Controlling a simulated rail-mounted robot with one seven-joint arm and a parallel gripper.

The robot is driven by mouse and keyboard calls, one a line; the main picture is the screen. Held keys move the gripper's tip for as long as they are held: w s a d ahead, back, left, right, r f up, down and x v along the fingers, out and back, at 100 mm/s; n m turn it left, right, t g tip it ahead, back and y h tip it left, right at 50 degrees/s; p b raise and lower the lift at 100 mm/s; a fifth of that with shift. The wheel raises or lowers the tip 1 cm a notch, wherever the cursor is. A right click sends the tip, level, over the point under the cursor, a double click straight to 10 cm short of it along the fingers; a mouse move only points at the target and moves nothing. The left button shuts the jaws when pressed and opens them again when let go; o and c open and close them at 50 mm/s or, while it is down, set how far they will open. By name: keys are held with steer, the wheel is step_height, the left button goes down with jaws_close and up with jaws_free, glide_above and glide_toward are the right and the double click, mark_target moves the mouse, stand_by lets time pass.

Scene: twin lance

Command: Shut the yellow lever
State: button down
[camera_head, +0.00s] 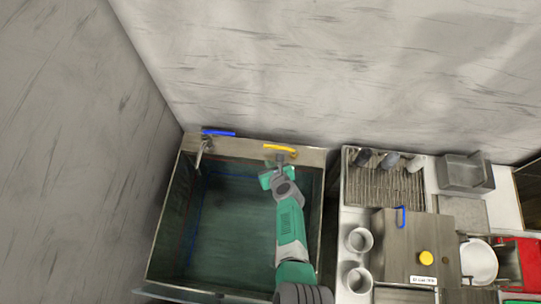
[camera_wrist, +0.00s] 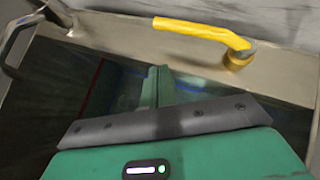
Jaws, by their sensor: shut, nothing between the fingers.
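The yellow lever (camera_head: 279,148) sits on the back ledge of the sink, at its right side. In the wrist view the yellow lever (camera_wrist: 200,30) has a round pivot at its right end, and its handle reaches left, roughly along the ledge. My gripper (camera_head: 268,180) is over the back right part of the basin, in front of the lever and apart from it in the picture. In the wrist view my gripper (camera_wrist: 156,86) shows green fingers together, with nothing held. The fingertips appear below the handle in that view.
A blue lever (camera_head: 218,133) and a metal faucet (camera_head: 203,150) stand at the ledge's left. The sink (camera_head: 166,238) is framed by metal rims. A counter with a drying rack (camera_head: 385,184) and metal cups (camera_head: 360,240) is at right. A grey wall rises behind.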

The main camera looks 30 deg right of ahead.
steer(key=s+a+r+p, duration=0.4)
steer(key=s+r+p, duration=0.2)
steer(key=p, duration=0.1)
steer(key=shift+s+a+r, duration=0.15)
steer(key=shift+s+a, duration=0.05)
steer(key=shift+s, duration=0.05)
